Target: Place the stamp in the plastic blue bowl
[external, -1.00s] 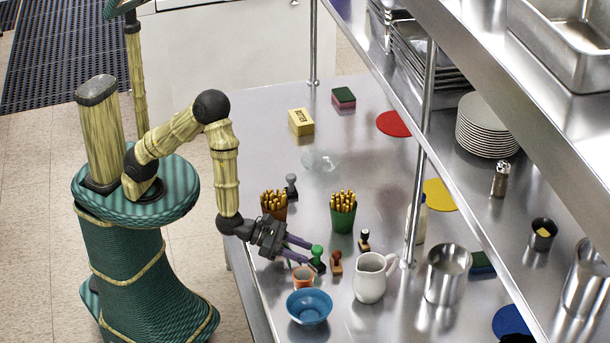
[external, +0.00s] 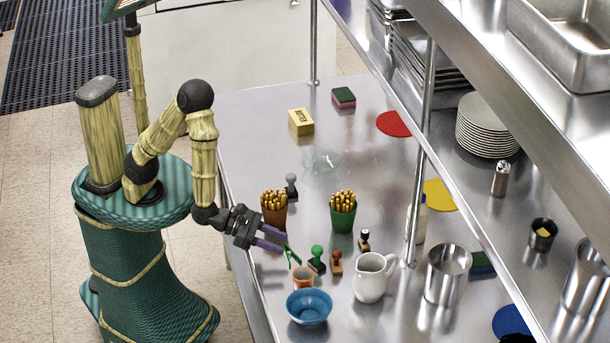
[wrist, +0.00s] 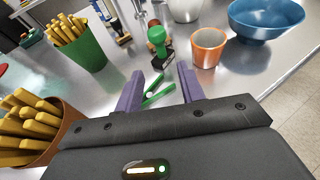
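A green-handled stamp (external: 317,258) stands upright on the steel counter; it also shows in the wrist view (wrist: 158,42), beyond my fingertips. A brown-handled stamp (external: 336,262), a black-topped stamp (external: 364,240) and a grey stamp (external: 291,187) stand nearby. The blue bowl (external: 309,307) is near the counter's front edge, empty; part of it shows in the wrist view (wrist: 268,18). My gripper (external: 279,241) is open and holds nothing, to the left of the green-handled stamp and apart from it. Its purple fingers (wrist: 160,83) are spread in the wrist view.
A thin green object (external: 291,255) lies below the fingertips. An orange cup (external: 303,277) stands between the green-handled stamp and the bowl. A white pitcher (external: 370,280) is to the right. Brown (external: 273,212) and green (external: 343,214) cups of yellow sticks stand behind. A shelf post (external: 420,170) rises at right.

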